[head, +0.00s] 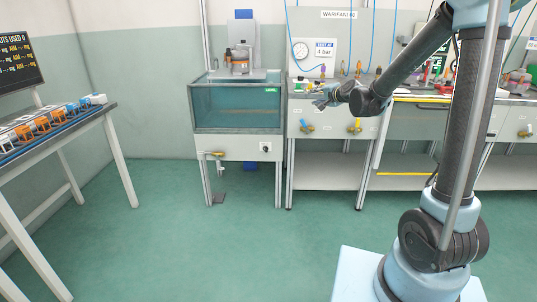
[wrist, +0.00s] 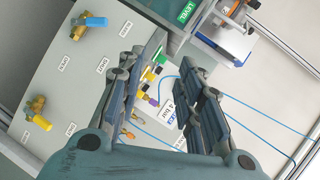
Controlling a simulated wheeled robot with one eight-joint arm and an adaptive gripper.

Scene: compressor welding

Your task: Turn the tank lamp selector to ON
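The tank lamp selector appears to be the small dark knob on a white plate (head: 266,148), on the front panel under the water tank (head: 238,108). It is too small to read its position. My gripper (head: 320,103) is to the right of the tank and higher than the knob, in front of the neighbouring bench. In the wrist view my gripper (wrist: 168,95) has its two fingers apart with nothing between them. The knob does not show in the wrist view.
A blue-handled valve (head: 306,127) and a yellow-handled valve (head: 354,127) stick out of the neighbouring bench front. Another yellow handle (head: 216,154) is left of the knob. A table with orange parts (head: 42,124) stands left. The green floor before the tank is clear.

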